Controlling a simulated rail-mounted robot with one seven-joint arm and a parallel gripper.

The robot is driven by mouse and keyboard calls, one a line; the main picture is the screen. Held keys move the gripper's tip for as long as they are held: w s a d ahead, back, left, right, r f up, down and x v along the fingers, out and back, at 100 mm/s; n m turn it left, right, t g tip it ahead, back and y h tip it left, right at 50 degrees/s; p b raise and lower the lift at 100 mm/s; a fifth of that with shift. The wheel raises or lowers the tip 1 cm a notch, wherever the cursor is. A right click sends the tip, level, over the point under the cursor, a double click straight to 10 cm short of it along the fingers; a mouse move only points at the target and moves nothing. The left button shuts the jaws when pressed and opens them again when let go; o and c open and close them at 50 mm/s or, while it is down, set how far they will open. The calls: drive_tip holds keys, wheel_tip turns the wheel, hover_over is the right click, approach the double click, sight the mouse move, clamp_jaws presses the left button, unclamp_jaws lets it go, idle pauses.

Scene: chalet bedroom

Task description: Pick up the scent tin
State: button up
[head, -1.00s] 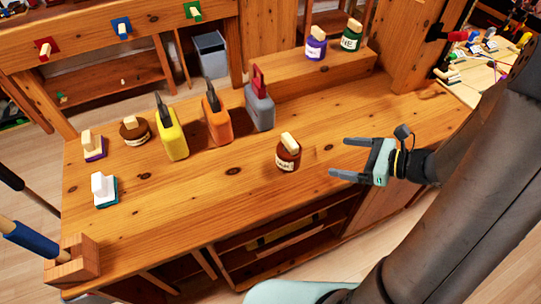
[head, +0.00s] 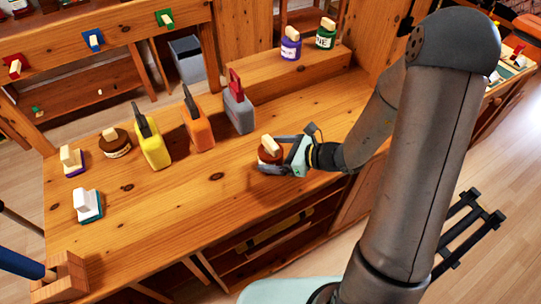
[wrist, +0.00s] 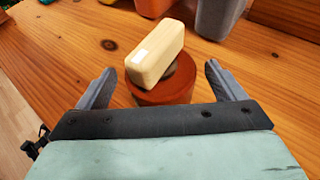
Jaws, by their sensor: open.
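A small round red-brown container (head: 268,158) with a pale wooden block on top stands upright on the wooden bench. In the wrist view its body (wrist: 165,92) sits between my finger pads, under the block (wrist: 155,52). My gripper (head: 266,155) is open, one finger on each side of the container; the wrist view shows gaps beside it at both fingers (wrist: 160,72). A wider, flatter brown tin (head: 116,143) with a pale label and wooden block stands at the bench's left. The labels are too small to read, so I cannot tell which is the scent tin.
Yellow (head: 152,147), orange (head: 198,130) and grey (head: 238,112) containers stand behind and left of my gripper. Purple (head: 290,47) and green (head: 325,38) jars stand on the raised shelf. Small white-topped blocks (head: 86,205) sit at left. The front middle of the bench is clear.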

drive_tip(key=shift+x, duration=0.9)
drive_tip(key=c, duration=1.2)
drive_tip(key=shift+c, duration=0.5)
drive_tip(key=shift+w+r, duration=0.1)
drive_tip(key=shift+r, duration=0.05)
